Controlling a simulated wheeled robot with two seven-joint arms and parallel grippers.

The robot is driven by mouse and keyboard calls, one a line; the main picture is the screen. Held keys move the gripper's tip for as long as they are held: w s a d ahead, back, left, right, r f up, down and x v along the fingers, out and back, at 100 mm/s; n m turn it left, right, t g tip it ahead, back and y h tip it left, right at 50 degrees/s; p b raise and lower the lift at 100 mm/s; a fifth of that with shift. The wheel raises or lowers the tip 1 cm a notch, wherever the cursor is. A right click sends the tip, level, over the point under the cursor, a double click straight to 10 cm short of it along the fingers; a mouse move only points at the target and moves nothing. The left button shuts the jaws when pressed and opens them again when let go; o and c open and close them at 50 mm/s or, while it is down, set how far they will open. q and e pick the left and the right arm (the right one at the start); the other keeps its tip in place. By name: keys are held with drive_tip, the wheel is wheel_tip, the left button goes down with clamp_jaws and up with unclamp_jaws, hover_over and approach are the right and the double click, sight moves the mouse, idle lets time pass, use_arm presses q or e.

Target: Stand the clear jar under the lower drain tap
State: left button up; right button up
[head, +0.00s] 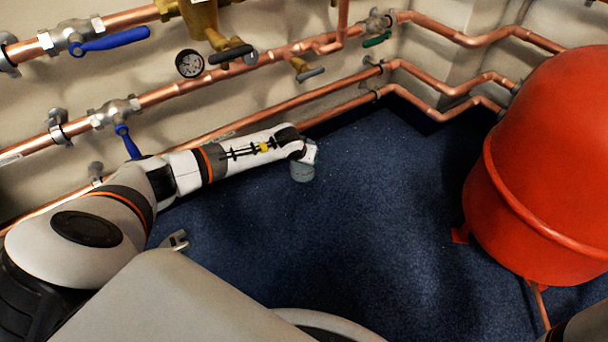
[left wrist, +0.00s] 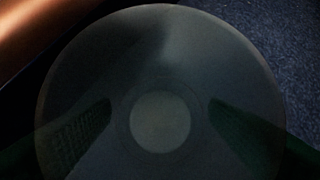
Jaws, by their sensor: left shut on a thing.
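The clear jar (head: 302,172) is a small, round, greyish see-through vessel low over the blue carpet, near the wall pipes. I cannot tell whether its base touches the carpet. My left gripper (head: 307,154) is shut on it from above. In the left wrist view the jar (left wrist: 160,60) fills most of the picture, with the two dark green fingers seen on opposite sides of it. A brass drain tap (head: 302,68) with a grey handle hangs from a pipe behind and above the jar; the jar is on the carpet side, well below it. My right gripper is out of view.
Copper pipes (head: 440,90) run along the wall with blue-handled valves (head: 115,40) and a pressure gauge (head: 189,63). A red tank (head: 550,170) stands at the right. A metal spanner (head: 178,241) lies beside my left arm. The carpet (head: 380,220) between is clear.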

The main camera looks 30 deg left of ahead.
use_arm(q)
wheel_tip(320, 180, down, 4)
drive_tip(key=b, duration=0.2)
drive_tip(key=shift+b, duration=0.4)
drive_tip(key=shift+r, duration=0.15)
drive_tip(key=shift+f, duration=0.2)
drive_tip(key=o, duration=1)
drive_tip(key=p+v, duration=0.8)
drive_tip(key=v, duration=0.4)
drive_tip(key=shift+r+p, duration=0.2)
drive_tip(key=shift+p, duration=0.15)
drive_tip(key=shift+d, duration=0.1)
